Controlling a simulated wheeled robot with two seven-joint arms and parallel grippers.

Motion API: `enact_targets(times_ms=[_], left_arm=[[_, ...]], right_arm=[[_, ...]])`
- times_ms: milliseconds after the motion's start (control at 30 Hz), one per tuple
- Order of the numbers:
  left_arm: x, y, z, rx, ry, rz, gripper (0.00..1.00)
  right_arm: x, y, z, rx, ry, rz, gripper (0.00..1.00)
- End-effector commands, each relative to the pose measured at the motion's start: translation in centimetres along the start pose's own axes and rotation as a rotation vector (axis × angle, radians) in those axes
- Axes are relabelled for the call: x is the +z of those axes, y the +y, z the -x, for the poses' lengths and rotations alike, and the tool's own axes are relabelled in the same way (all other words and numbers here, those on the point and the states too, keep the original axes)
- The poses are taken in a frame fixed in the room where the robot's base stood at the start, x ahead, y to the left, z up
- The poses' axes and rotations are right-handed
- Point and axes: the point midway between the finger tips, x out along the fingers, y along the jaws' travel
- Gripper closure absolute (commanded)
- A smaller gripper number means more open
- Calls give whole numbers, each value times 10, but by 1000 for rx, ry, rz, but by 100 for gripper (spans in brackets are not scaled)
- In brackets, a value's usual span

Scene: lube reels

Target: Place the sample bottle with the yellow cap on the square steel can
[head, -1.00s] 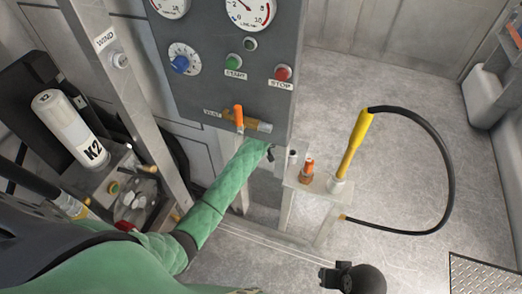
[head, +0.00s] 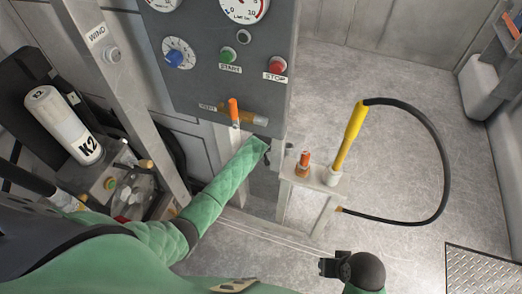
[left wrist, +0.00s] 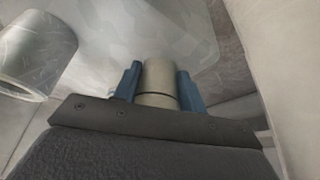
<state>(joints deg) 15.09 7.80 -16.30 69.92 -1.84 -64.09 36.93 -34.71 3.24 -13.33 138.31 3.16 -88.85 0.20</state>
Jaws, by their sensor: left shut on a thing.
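My left arm reaches from the lower left to the edge of the grey panel, and my left gripper (head: 265,152) is mostly hidden there. In the left wrist view its two blue fingers (left wrist: 158,85) are shut on a pale grey-beige cylindrical thing (left wrist: 159,78) with a dark line around it. No yellow cap shows on it, so I cannot tell whether it is the sample bottle. I cannot make out the square steel can in either view. My right gripper (head: 332,268) is a dark shape at the bottom of the head view; its fingers are unclear.
The grey panel (head: 225,60) with gauges and buttons rises beside my left gripper. A metal bracket (head: 310,182) to its right carries an orange fitting (head: 303,163) and a yellow handle (head: 350,135) with a looping black hose (head: 445,150). The floor on the right is mostly clear.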

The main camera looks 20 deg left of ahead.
Motion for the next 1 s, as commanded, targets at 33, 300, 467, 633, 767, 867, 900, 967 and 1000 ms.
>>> enact_targets(times_ms=[33, 300, 467, 633, 767, 867, 900, 967, 1000], left_arm=[[0, 0, 0, 0, 1, 0, 87], [1, 0, -2, 0, 0, 0, 87], [1, 0, -2, 0, 0, 0, 37], [1, 0, -2, 0, 0, 0, 37], [1, 0, -1, 0, 0, 0, 37], [0, 0, 4, 0, 0, 0, 37], [1, 0, 7, 0, 0, 0, 37], [1, 1, 14, 1, 1, 0, 37], [1, 0, 20, 1, 0, 0, 37]], right_arm=[[0, 0, 0, 0, -1, 0, 64], [1, 0, -1, 0, -1, 0, 64], [0, 0, -1, -1, 1, 0, 64], [0, -1, -1, -2, 1, 1, 64], [0, -1, 0, -2, 2, 1, 64], [-1, -1, 0, -1, 1, 1, 64], [-1, 0, 0, -1, 2, 1, 64], [-1, 0, -1, -1, 3, 1, 64], [-2, 0, -1, -1, 4, 2, 64]])
